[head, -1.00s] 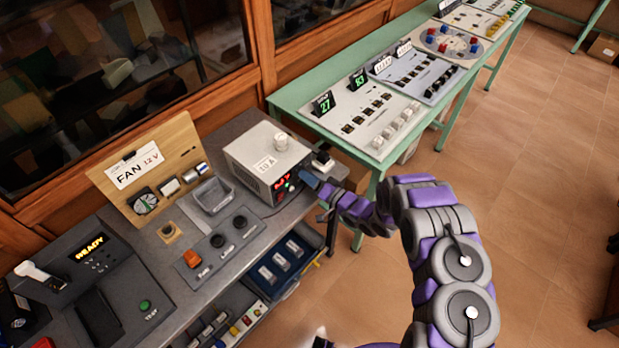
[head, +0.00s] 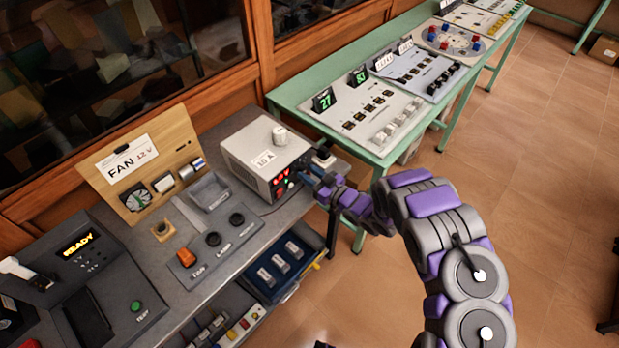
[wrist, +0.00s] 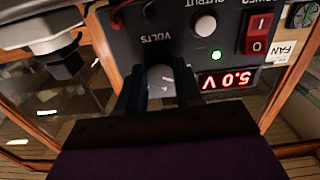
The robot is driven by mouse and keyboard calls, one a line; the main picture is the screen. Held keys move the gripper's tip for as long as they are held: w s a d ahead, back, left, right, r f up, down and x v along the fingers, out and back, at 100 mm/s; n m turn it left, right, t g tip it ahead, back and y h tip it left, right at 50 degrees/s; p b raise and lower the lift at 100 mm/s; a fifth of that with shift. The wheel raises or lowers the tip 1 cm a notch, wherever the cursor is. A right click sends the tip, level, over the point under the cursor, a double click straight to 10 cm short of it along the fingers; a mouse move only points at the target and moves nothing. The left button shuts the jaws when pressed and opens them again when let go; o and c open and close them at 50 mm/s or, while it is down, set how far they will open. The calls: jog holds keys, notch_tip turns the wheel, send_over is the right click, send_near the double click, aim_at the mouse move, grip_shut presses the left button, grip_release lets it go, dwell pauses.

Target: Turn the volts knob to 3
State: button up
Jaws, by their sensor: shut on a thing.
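The power supply (head: 243,160) is a pale box on the grey bench, with a dark front panel. The wrist view shows that panel (wrist: 215,40) upside down, with the label VOLTS beside the knob. The volts knob (wrist: 160,78) is pale and round with a dark mark. My gripper (wrist: 160,92) is shut on it, one finger on each side. A red display (wrist: 241,80) on the panel appears to read 5.0 V. In the head view my gripper (head: 308,178) is at the front panel and the knob is hidden.
A red rocker switch (wrist: 257,33), a white round button (wrist: 204,25) and a green light (wrist: 216,56) sit near the knob. A FAN board (head: 140,165) stands left of the supply. A green table (head: 300,88) is behind. Open floor lies to the right.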

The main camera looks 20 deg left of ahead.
jog(key=shift+f+n+b, duration=0.15)
jog(key=shift+n+b, duration=0.9)
jog(key=shift+n, duration=0.65)
jog(key=o, duration=1)
jog(key=shift+d, duration=0.1)
jog(key=p+v, duration=0.1)
jog(key=v, duration=1.6)
jog(key=shift+p, duration=0.35)
